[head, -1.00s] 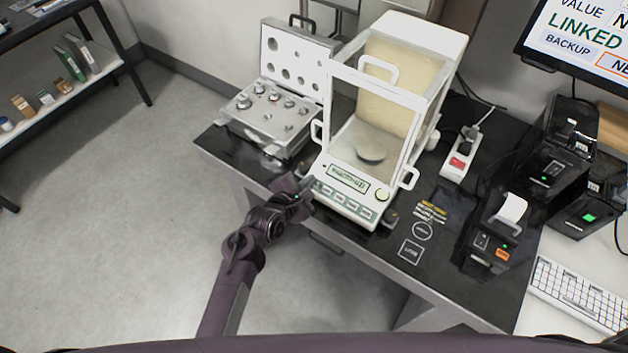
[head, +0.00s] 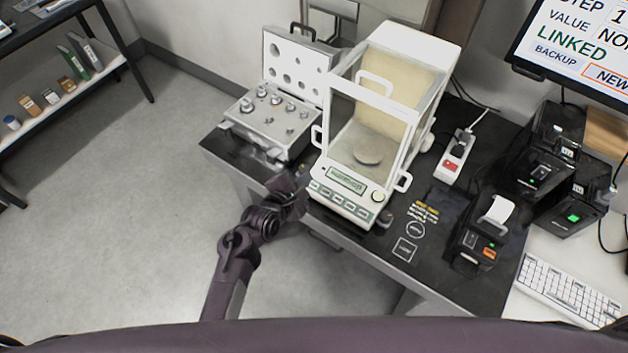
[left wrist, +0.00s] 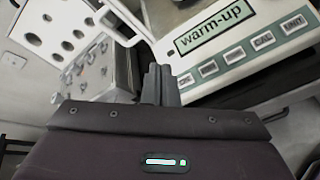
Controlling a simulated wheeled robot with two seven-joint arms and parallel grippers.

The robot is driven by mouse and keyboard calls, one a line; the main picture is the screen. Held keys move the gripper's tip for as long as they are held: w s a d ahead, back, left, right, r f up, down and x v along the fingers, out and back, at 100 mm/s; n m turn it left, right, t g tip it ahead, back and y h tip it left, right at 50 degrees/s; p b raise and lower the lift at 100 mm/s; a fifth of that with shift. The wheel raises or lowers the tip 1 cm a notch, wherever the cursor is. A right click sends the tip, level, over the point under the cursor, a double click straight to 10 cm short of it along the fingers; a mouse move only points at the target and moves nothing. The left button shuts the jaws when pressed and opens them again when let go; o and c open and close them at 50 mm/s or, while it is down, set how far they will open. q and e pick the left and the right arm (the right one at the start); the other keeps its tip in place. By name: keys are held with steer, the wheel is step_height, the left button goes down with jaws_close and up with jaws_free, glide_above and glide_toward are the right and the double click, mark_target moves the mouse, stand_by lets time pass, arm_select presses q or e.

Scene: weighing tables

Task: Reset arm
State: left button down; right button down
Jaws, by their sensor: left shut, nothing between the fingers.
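My left gripper (head: 300,174) is at the front edge of the dark weighing table (head: 417,267), just left of the front of the balance (head: 343,189). In the left wrist view, my left gripper (left wrist: 160,84) shows with its fingers together and nothing between them. The balance panel (left wrist: 243,52) there reads "warm-up" above a row of buttons. I cannot tell from the head view whether the fingers touch the balance. My right gripper is not in view.
An open case of weights (head: 271,120) stands left of the balance. A power strip (head: 457,157), a small printer (head: 480,240) and black devices stand to the right. A keyboard (head: 567,291) lies at the far right. The floor at left is clear.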

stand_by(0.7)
